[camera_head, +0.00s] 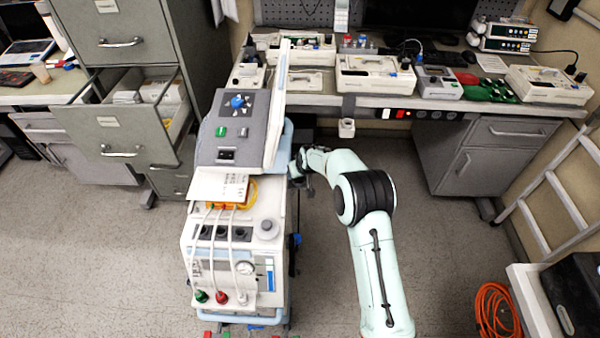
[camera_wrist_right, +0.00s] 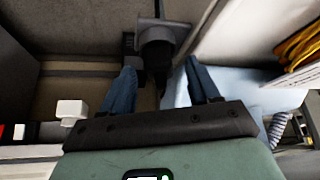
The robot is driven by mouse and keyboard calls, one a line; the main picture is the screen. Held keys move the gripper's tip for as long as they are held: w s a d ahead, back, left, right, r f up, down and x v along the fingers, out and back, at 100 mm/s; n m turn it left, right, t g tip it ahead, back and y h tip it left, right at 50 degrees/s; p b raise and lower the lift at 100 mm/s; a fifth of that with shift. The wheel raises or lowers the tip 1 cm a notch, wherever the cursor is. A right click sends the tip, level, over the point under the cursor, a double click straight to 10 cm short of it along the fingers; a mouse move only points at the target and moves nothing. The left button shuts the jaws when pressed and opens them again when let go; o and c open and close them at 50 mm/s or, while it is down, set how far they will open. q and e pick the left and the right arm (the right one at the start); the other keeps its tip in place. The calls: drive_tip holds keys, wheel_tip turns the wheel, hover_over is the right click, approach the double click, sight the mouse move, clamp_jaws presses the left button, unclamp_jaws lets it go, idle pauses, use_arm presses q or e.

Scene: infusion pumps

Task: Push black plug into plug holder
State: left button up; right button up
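A dark plug-like piece (camera_wrist_right: 158,42) with a wide rim shows in the right wrist view, beyond and between the fingertips. I take it for the black plug, but cannot tell it from its holder. My right gripper (camera_wrist_right: 160,68) is open, its two blue-grey fingers apart on either side of the piece's lower end. No grip on it shows. In the head view my right gripper (camera_head: 299,166) is small and partly hidden at the right side of the white medical machine (camera_head: 265,262). The plug cannot be made out there. My left gripper is not in view.
A workbench (camera_head: 390,101) with several pumps stands behind. A white block (camera_head: 346,128) hangs at its front edge. A filing cabinet (camera_head: 115,85) with an open drawer stands left. A ladder (camera_head: 556,190) and orange cable (camera_head: 494,308) are right. Floor right of my arm is clear.

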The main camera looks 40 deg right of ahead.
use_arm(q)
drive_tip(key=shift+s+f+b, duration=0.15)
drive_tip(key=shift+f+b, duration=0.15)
use_arm(e)
drive_tip(key=v, duration=1.3)
drive_tip(key=shift+r, duration=0.2)
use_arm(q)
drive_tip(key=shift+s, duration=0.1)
use_arm(e)
drive_tip(key=shift+s+a+f, duration=0.1)
